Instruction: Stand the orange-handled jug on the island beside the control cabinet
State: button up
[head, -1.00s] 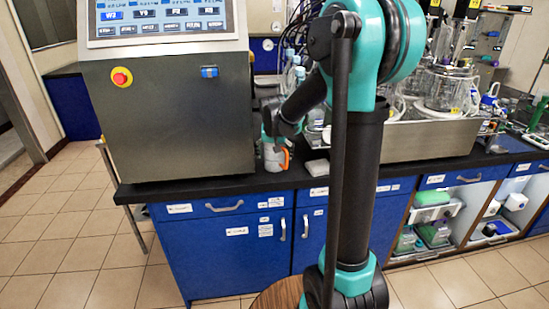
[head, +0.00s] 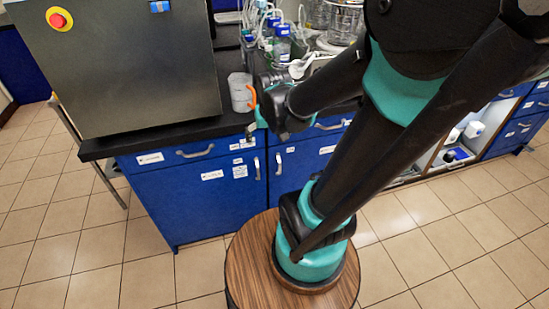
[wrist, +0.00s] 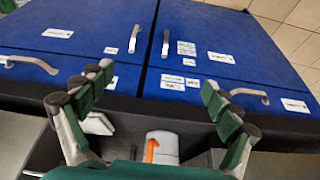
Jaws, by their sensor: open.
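The jug (head: 239,92) is pale, with an orange handle (head: 252,97). It stands upright on the black top of the island (head: 180,136), just right of the steel control cabinet (head: 125,75). My gripper (head: 256,126) is at the island's front edge, to the front right of the jug. In the wrist view my gripper (wrist: 157,78) is open, with nothing between its fingertips. The jug (wrist: 163,143) shows there low between the finger bases, its orange handle (wrist: 151,150) facing up in the picture. Its lower part is hidden in that view.
Bottles with blue caps (head: 282,38) and glass vessels (head: 335,18) stand behind and right of the jug. Blue cupboard doors with handles (head: 257,168) lie below the top. A round wooden surface (head: 255,270) is under my arm. The tiled floor in front is clear.

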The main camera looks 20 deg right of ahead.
jog(key=s+f, duration=0.4)
jog(key=s, duration=0.3)
jog(key=shift+s+d+f+n, duration=0.25)
jog(key=shift+n, duration=0.15)
dwell(0.5)
